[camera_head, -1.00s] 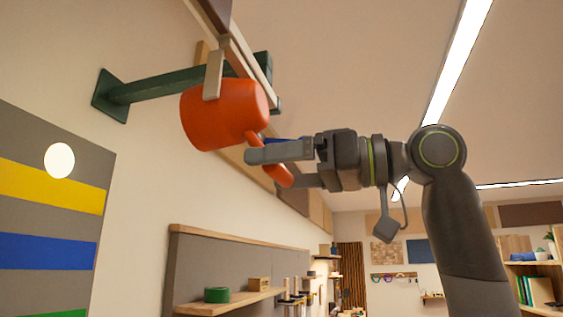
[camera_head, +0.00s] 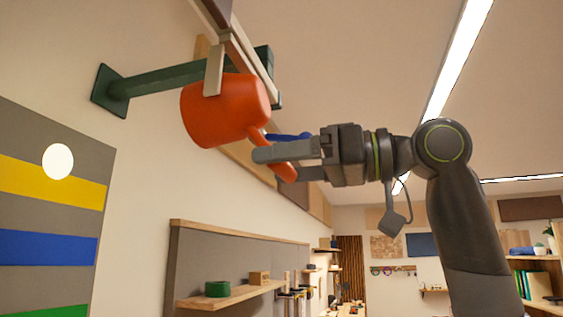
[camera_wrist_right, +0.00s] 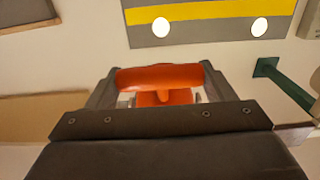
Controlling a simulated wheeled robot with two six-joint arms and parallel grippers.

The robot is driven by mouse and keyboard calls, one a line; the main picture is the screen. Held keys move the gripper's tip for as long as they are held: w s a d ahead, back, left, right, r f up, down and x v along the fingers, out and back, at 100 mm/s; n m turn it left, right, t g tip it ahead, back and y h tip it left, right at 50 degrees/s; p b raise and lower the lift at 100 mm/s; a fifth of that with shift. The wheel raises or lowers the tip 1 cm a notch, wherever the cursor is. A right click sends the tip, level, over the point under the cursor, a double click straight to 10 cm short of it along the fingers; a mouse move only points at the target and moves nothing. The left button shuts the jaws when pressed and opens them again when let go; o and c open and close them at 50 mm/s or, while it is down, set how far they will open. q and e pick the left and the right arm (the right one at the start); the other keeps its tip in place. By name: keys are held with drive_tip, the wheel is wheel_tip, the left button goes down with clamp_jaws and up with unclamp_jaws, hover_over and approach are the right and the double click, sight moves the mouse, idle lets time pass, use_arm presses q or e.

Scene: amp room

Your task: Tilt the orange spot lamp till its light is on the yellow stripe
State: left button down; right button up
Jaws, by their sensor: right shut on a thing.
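The orange spot lamp (camera_head: 226,110) hangs in a pale bracket under the green wall arm (camera_head: 165,82). My right gripper (camera_head: 285,162) is shut on the lamp's orange handle (camera_head: 262,136), which also shows between the fingers in the right wrist view (camera_wrist_right: 158,78). The yellow stripe (camera_head: 45,184) crosses a grey wall panel at the left. A round white light spot (camera_head: 58,161) lies mostly on the grey above it, with its lower edge overlapping the yellow. The right wrist view shows two white spots (camera_wrist_right: 161,27) beside the yellow stripe (camera_wrist_right: 210,10). My left gripper is not in view.
A blue stripe (camera_head: 45,247) and a green stripe lie lower on the panel. A wooden shelf (camera_head: 230,296) with a green roll (camera_head: 217,289) stands below the lamp. Ceiling lights (camera_head: 458,65) run above my arm. The air right of the lamp, below my arm, is clear.

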drive_tip(key=shift+s+d+r, duration=0.2)
drive_tip(key=shift+d+r, duration=0.4)
drive_tip(key=shift+r, duration=0.15)
drive_tip(key=o, duration=1.4)
drive_tip(key=shift+f, duration=0.1)
use_arm(q)
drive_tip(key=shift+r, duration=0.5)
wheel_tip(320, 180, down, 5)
drive_tip(key=b, duration=0.5)
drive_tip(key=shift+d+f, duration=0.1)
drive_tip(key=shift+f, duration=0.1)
use_arm(e)
drive_tip(key=v, duration=1.7)
drive_tip(key=shift+d, duration=0.3)
drive_tip(key=shift+f, duration=0.15)
